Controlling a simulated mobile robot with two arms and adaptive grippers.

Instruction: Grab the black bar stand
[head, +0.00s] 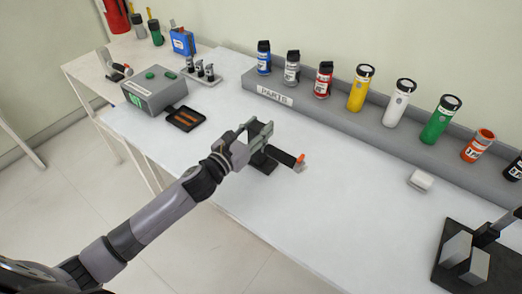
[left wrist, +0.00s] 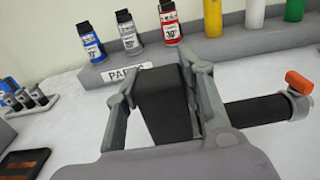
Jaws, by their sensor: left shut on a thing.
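The black bar stand (head: 280,156) is at the middle of the white table in the head view. It has a dark upright part, a flat dark foot (head: 262,164) and a black bar with an orange-tipped end sticking out to the right. My left gripper (head: 256,132) is shut on the stand's upright part. In the left wrist view the dark upright part (left wrist: 165,105) stands between the two fingers, and the bar (left wrist: 258,109) runs right to an orange knob. I cannot tell whether the foot touches the table. My right gripper is not in view.
A grey ledge labelled PARTS (head: 274,95) runs along the back with several coloured bottles and cylinders. A grey box (head: 154,95) and a small black tray (head: 186,118) lie left. A white block (head: 420,180) and a dark fixture (head: 452,265) are right. The front middle is clear.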

